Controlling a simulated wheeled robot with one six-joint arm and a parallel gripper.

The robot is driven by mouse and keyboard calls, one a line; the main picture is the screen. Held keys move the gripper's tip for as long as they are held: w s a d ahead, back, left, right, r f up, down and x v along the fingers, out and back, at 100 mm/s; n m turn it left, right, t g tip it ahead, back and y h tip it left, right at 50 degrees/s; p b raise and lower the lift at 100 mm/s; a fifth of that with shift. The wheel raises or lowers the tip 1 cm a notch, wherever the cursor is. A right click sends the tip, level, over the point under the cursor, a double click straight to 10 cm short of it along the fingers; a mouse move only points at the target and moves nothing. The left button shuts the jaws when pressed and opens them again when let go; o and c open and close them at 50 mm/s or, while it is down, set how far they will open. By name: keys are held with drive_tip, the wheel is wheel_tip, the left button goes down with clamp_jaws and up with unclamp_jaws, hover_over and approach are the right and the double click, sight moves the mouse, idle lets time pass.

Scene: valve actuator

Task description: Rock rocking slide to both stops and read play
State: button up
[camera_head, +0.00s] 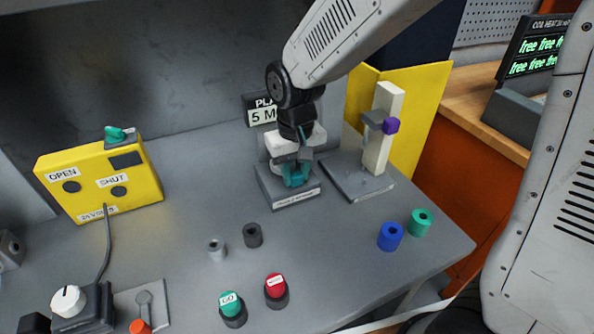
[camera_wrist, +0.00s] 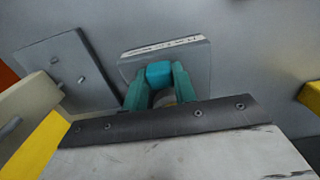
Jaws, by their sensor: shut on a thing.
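The rocking slide's grey base (camera_head: 290,199) stands on the bench, with a white label strip along its front. It also shows in the wrist view (camera_wrist: 195,66). My gripper (camera_head: 296,176) is down at this fixture. In the wrist view its two teal fingers (camera_wrist: 159,80) are shut on a small blue-teal block (camera_wrist: 160,71), apparently the slide's grip. My wrist hides most of the slide, so its tilt cannot be told. A sign (camera_head: 262,115) behind it reads "PLA…" and "5 M…"; my arm covers the rest.
A yellow OPEN/SHUT box (camera_head: 95,185) is at left. Buttons, a blue cylinder (camera_head: 391,237) and a green one (camera_head: 420,222) stand in front.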

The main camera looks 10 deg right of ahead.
drive_tip(key=shift+a+r, duration=0.1)
drive_tip(key=shift+a, duration=0.25)
idle(0.4)
drive_tip(key=o, duration=1)
drive_tip(key=shift+c, duration=0.2)
wheel_tip(320, 180, up, 7)
drive_tip(key=shift+f, duration=0.15)
drive_tip(key=shift+s+r, duration=0.1)
drive_tip(key=shift+r, duration=0.4)
drive_tip(key=s+d+r+m, duration=0.1)
drive_tip(key=s+d+r, duration=0.1)
drive_tip(key=s+d, duration=0.6)
drive_tip(key=s+d+r+m+t, duration=0.1)
drive_tip(key=s+d+r, duration=0.2)
drive_tip(key=s+d, duration=0.5)
drive_tip(key=shift+s+r, duration=0.3)
drive_tip(key=shift+s, duration=2.1)
